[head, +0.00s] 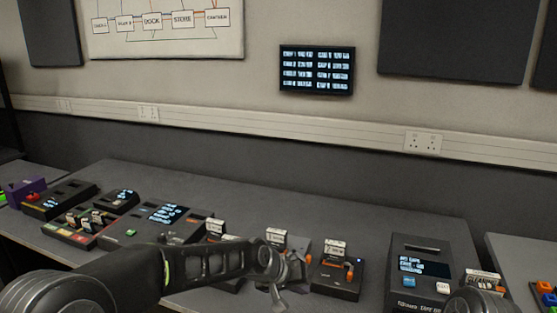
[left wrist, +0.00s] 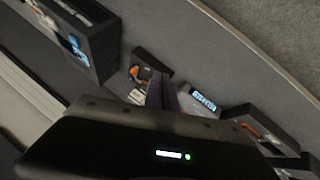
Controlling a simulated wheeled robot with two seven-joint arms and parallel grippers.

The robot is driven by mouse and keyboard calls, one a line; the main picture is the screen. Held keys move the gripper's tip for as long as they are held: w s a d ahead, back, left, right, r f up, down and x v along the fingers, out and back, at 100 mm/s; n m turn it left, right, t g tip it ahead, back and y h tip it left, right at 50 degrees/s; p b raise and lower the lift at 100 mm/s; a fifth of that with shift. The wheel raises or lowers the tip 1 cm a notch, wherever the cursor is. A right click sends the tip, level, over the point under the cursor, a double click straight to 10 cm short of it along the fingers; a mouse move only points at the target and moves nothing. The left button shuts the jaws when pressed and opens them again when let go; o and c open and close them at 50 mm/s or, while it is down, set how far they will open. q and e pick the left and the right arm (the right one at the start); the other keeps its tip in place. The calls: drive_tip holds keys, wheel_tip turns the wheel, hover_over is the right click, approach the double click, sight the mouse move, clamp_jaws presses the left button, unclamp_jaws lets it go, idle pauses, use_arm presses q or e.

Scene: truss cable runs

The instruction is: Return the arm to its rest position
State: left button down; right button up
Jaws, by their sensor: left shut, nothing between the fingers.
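My left arm comes in from the lower left in the head view and reaches over the front of the grey bench (head: 370,218). My left gripper (head: 279,287) is at its end, pointing down, in front of several small black devices. In the left wrist view the fingers (left wrist: 162,92) are together with nothing between them. A rounded dark part of my right arm shows at the bottom right of the head view; its gripper is out of frame.
A black device with orange parts (head: 338,278) stands just right of my left gripper. A larger box with a screen (head: 421,268) stands further right. Several panels, including a wide one with a screen (head: 160,222), fill the left. The bench's back strip is clear.

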use_arm(q)
drive_tip(key=s+a+f, duration=0.2)
drive_tip(key=s+f, duration=0.2)
drive_tip(key=f, duration=0.3)
drive_tip(key=s+a+f+y, duration=0.1)
drive_tip(key=s+a+f, duration=0.15)
drive_tip(key=f, duration=0.45)
drive_tip(key=s+a+f, duration=0.1)
drive_tip(key=s+f, duration=0.3)
drive_tip(key=f, duration=0.3)
drive_tip(key=s+a+f+n+g, duration=0.1)
drive_tip(key=s+a+f, duration=0.1)
drive_tip(key=s+f, duration=0.2)
drive_tip(key=s+a+f+g, duration=0.2)
drive_tip(key=s+a+f, duration=0.1)
drive_tip(key=s, duration=0.7)
drive_tip(key=s+a+f+n+g, duration=0.1)
drive_tip(key=s+a+f, duration=0.1)
drive_tip(key=s+f, duration=0.3)
drive_tip(key=s, duration=0.2)
drive_tip(key=shift+s+a+f+n+g+y, duration=0.2)
drive_tip(key=shift+s+n+g+y, duration=0.1)
drive_tip(key=shift+s+g, duration=0.1)
drive_tip(key=shift+a, duration=0.1)
